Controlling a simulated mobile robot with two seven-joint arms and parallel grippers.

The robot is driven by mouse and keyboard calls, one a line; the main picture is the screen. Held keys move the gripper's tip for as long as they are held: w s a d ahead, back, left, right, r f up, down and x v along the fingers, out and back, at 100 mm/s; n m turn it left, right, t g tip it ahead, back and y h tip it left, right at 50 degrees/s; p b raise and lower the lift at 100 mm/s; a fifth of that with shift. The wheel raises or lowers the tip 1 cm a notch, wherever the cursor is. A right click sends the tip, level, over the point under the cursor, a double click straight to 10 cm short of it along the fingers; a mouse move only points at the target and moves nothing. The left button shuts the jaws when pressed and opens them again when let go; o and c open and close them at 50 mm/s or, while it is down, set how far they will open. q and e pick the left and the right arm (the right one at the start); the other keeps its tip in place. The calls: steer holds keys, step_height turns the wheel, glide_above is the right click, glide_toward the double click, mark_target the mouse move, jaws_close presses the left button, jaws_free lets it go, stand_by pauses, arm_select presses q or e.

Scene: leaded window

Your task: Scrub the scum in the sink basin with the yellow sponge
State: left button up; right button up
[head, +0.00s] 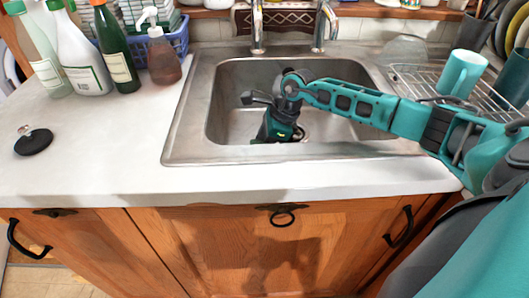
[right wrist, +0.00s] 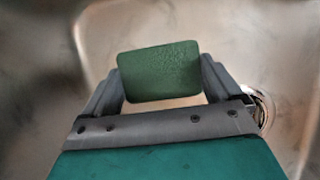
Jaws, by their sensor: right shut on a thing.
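My right gripper (head: 276,137) reaches down into the sink basin (head: 232,84), near its middle and front. In the right wrist view, my right gripper (right wrist: 160,76) is shut on a block with a green, rough-looking face (right wrist: 158,72), which I take to be the sponge. No yellow side of it shows. In the head view the block cannot be made out, hidden by the gripper. Faint brownish smears (right wrist: 40,60) show on the basin floor in the right wrist view. Whether the block touches the floor I cannot tell. My left gripper is not in view.
Two taps (head: 257,30) stand behind the basin. A dish rack (head: 420,75) with a teal mug (head: 461,73) is at right. Bottles (head: 115,50) and a blue basket (head: 178,36) stand back left. A black stopper (head: 33,142) lies on the otherwise clear left counter (head: 100,145).

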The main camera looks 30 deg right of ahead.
steer(key=shift+s+a+p, duration=0.3)
steer(key=shift+s+p, duration=0.4)
steer(key=shift+p, duration=0.05)
steer(key=shift+s+a, duration=0.2)
steer(key=shift+s, duration=0.1)
steer(key=shift+w+d+f+b, duration=0.15)
steer(key=shift+w+d+b, duration=0.15)
steer(key=shift+w+b, duration=0.25)
steer(key=shift+r+p, duration=0.55)
steer(key=shift+r, duration=0.1)
step_height(320, 180, up, 8)
steer(key=p, duration=0.5)
steer(key=shift+f, duration=0.25)
